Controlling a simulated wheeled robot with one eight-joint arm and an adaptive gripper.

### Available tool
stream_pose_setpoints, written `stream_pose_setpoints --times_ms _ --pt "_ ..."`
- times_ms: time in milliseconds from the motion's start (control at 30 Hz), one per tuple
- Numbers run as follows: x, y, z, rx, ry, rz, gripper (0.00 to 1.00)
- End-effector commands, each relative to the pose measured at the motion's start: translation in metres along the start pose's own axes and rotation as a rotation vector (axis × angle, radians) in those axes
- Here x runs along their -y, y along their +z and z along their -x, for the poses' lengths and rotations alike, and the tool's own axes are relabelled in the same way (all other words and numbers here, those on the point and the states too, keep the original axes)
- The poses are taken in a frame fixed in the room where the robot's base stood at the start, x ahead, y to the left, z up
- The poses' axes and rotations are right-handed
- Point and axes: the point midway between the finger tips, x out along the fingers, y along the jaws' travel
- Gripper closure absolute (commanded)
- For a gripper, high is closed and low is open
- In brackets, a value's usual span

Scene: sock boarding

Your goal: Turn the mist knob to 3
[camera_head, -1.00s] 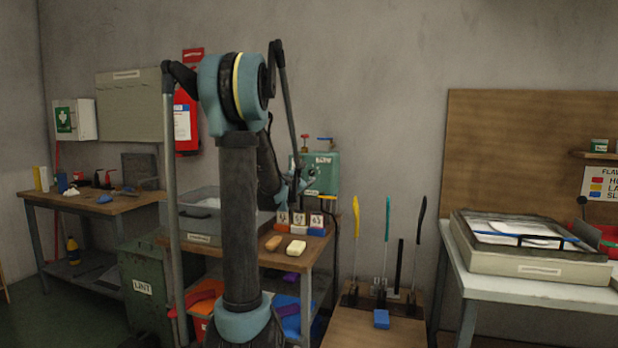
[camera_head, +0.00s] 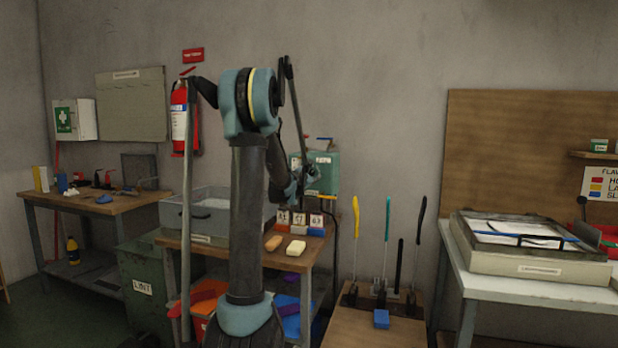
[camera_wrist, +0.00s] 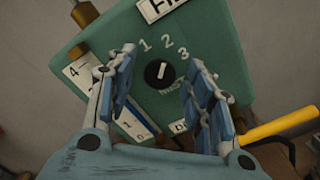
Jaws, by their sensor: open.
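The black mist knob (camera_wrist: 159,73) sits on the face of a green box (camera_wrist: 215,45), with a small white pointer line on it. The digits 1, 2 and 3 arc above it, tilted in the wrist view. The pointer looks turned toward the 1 side; its exact setting is hard to tell. My gripper (camera_wrist: 156,68) is open, with one blue-padded finger left of the knob and one right of it, both apart from it. In the head view the green box (camera_head: 325,172) stands at the back of the bench, with my gripper (camera_head: 308,178) before it; the knob is not clear there.
A yellow handle (camera_wrist: 280,126) lies to the right of the fingers in the wrist view. A white label plate with digits (camera_wrist: 84,72) is left of the knob. The bench (camera_head: 290,258) bears a grey tub (camera_head: 180,216), soap-like blocks and numbered blocks.

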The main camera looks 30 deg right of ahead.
Motion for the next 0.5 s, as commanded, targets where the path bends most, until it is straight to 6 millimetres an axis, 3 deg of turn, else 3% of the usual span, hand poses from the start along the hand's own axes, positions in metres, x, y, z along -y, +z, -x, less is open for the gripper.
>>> stream_pose_setpoints --times_ms 33,233,500 --pt "0.0 0.0 0.0001 0.0 0.0 0.0 0.52" --pt "-0.0001 -0.0001 0.0002 0.0 0.0 0.0 0.97" --pt "0.0001 0.0 0.0003 0.0 0.0 -0.01 0.97"
